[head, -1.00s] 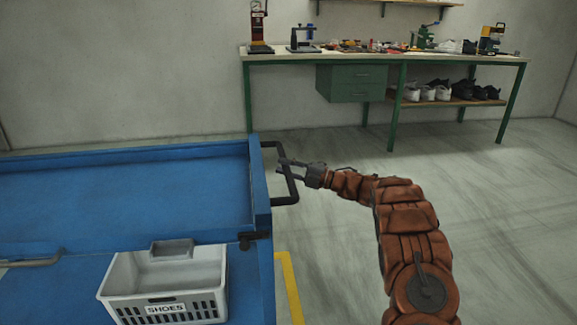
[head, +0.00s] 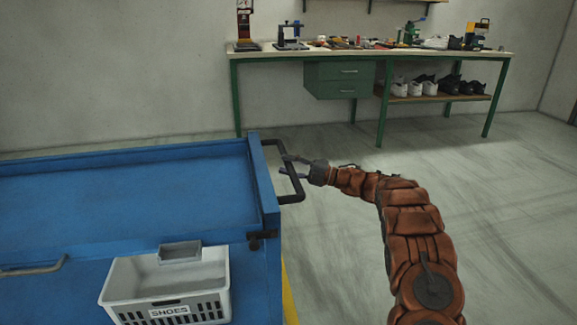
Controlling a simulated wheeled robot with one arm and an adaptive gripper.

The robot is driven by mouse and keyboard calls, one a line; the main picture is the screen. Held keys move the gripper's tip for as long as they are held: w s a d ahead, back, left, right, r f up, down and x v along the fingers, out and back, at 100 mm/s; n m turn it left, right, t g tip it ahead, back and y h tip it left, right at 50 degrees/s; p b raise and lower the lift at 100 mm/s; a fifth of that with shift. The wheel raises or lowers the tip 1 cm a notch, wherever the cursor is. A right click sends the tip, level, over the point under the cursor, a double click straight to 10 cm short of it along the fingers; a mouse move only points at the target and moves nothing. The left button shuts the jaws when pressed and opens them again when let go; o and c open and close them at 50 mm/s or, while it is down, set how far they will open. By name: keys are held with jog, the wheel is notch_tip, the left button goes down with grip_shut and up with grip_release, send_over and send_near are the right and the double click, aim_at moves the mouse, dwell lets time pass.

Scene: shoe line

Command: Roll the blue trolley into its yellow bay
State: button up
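The blue trolley (head: 130,195) fills the left of the head view, its left part cut off by the picture edge. Its dark handle (head: 299,187) sticks out from the right end. My gripper (head: 282,164) is at this handle, with its two fingers spread apart and reaching across the bar. Whether they touch it I cannot tell. A strip of yellow floor marking (head: 289,297) shows along the trolley's lower right side. The rest of the yellow bay is hidden or out of view.
A grey crate marked SHOES (head: 168,290) sits on the trolley's lower deck. A green-legged workbench (head: 400,58) with tools and shoes stands along the back wall. The floor (head: 500,210) to the right of my arm is clear.

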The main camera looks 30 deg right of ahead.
jog(key=shift+o, duration=0.6)
jog(key=shift+d, duration=0.1)
jog(key=v, duration=1.2)
